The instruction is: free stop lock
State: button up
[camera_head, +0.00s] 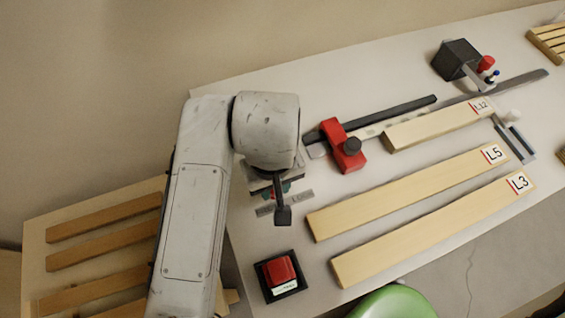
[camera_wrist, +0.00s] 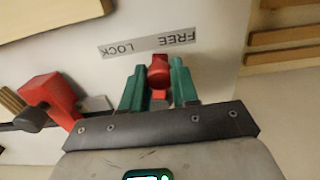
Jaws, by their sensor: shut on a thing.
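In the wrist view, a red knob (camera_wrist: 159,68) stands between the two green fingers of my gripper (camera_wrist: 156,86), which is shut on it. Beside it is a light label (camera_wrist: 121,49) reading FREE and LOCK, upside down in this view. In the head view, my gripper (camera_head: 274,190) is mostly hidden under my arm, with the label (camera_head: 297,198) just below it. A red stop block (camera_head: 340,140) with a black knob (camera_head: 352,147) sits on the rail to the right of my gripper. How far the red knob is turned cannot be told.
Boards marked L12 (camera_head: 430,126), L5 (camera_head: 400,195) and L3 (camera_head: 430,230) lie on the bench at right. A red push button (camera_head: 279,271) is near the front edge. A black box (camera_head: 455,59) stands at the back. A slatted wooden rack (camera_head: 100,205) is at left.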

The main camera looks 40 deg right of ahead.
jog(key=shift+w+a, duration=0.1)
jog(key=shift+a, duration=0.05)
jog(key=shift+w+a, duration=0.6)
jog(key=shift+a, duration=0.15)
jog(key=shift+w+a, duration=0.25)
jog(key=shift+w, duration=0.1)
dwell(0.7)
jog(key=o, duration=0.7)
jog(key=shift+r, duration=0.1)
notch_tip(320, 180, up, 9)
jog(key=p, duration=0.8)
